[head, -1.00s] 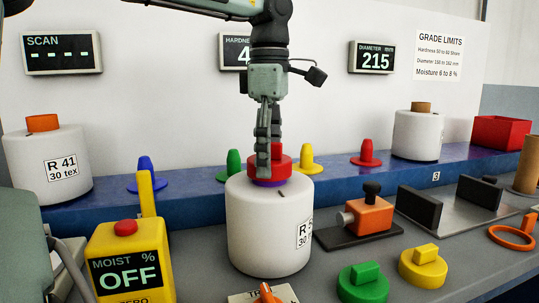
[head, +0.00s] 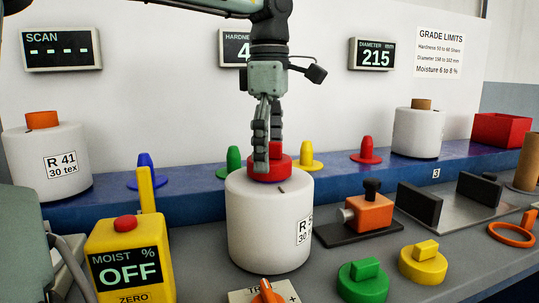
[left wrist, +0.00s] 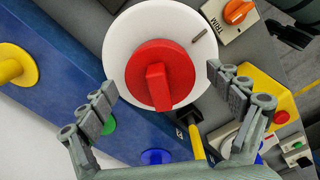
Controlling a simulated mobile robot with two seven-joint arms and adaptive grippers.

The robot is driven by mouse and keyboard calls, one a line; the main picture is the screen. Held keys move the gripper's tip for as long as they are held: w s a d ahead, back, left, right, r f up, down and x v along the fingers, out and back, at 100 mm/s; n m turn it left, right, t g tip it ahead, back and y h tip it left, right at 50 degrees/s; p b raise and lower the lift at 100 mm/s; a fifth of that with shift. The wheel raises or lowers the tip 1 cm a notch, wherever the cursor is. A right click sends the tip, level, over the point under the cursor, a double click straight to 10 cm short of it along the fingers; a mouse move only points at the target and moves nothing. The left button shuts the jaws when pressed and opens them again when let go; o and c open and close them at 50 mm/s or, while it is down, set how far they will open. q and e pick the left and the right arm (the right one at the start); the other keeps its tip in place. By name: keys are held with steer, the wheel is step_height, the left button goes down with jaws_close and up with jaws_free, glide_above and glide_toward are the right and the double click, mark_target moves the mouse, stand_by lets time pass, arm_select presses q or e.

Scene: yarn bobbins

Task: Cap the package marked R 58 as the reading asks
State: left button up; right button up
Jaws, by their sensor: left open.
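The white package (head: 268,225), its label partly cut off and reading "R 5" and "30", stands upright on the grey bench. A red cap (head: 270,172) with a raised grip sits on its top, and no purple core shows beneath. In the left wrist view the red cap (left wrist: 160,75) lies within the white top of the package (left wrist: 118,45). My left gripper (head: 268,160) is open at the cap, with fingers on both sides and apart from its grip. The diameter display (head: 375,59) reads 215. The hardness display (head: 236,48) is partly hidden, showing a 4. My right gripper is out of view.
A green cap (head: 363,283) and a yellow cap (head: 423,265) lie at front right. The moisture meter (head: 128,262) reads OFF. Package R 41 (head: 45,170) and several coloured cones, including a red one (head: 366,152), stand on the blue ledge (head: 200,195).

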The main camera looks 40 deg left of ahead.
arm_select(q)
step_height(320, 180, up, 12)
steer(key=shift+f, duration=0.15)
steer(key=shift+f, duration=0.1)
stand_by(0.6)
